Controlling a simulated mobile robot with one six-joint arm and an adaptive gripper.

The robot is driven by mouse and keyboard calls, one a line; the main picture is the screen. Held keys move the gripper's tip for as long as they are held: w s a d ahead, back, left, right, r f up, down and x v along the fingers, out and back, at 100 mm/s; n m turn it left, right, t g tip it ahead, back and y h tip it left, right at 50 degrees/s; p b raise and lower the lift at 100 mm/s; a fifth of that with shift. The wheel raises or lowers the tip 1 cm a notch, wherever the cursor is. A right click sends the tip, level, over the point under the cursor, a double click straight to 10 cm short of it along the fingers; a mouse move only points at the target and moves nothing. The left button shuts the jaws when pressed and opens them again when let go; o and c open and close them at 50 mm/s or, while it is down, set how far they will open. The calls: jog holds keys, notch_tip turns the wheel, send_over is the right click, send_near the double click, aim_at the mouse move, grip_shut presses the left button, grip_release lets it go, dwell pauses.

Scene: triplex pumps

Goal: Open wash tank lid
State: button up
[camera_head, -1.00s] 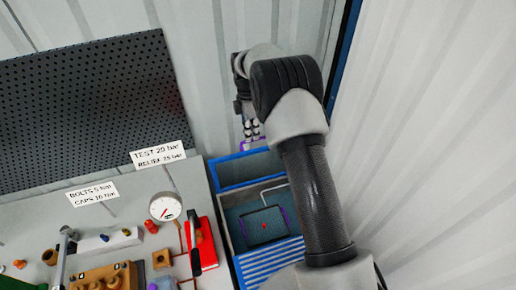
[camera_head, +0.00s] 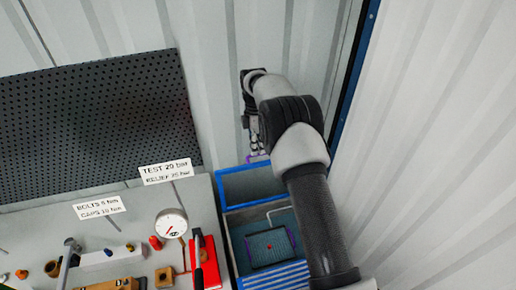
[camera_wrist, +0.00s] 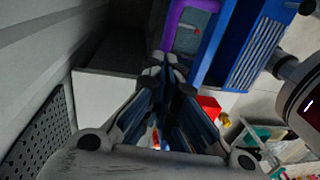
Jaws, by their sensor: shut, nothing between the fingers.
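The wash tank (camera_head: 229,251) is a blue-rimmed box with a teal inside, right of the bench. Its basin is uncovered and shows a dark-framed tray with purple sides and a red spot. A blue-edged grey panel (camera_head: 250,187), which looks like the lid, stands raised at the tank's back. A purple strip (camera_head: 258,158) shows at its top edge. My gripper (camera_head: 256,150) is beside that top edge, partly hidden by my arm; contact is unclear. In the wrist view my gripper (camera_wrist: 166,68) has its fingers together and empty, with the blue and purple tank parts (camera_wrist: 245,45) beyond.
The bench at left holds a gauge (camera_head: 172,224), a red tray (camera_head: 206,262), a label sign (camera_head: 166,171) and small fittings. A black pegboard (camera_head: 90,125) is behind it. Corrugated walls (camera_head: 440,150) close in behind and right of the tank.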

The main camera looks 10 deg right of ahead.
jog(key=o, duration=0.4)
jog(key=s+f, duration=0.2)
jog(key=f, duration=0.1)
jog(key=shift+f+g, duration=0.2)
jog(key=shift+g, duration=0.2)
jog(key=shift+o, duration=0.9)
jog(key=shift+w+f, duration=0.15)
jog(key=shift+w, duration=0.2)
jog(key=v, duration=1.2)
jog(key=shift+r, duration=0.35)
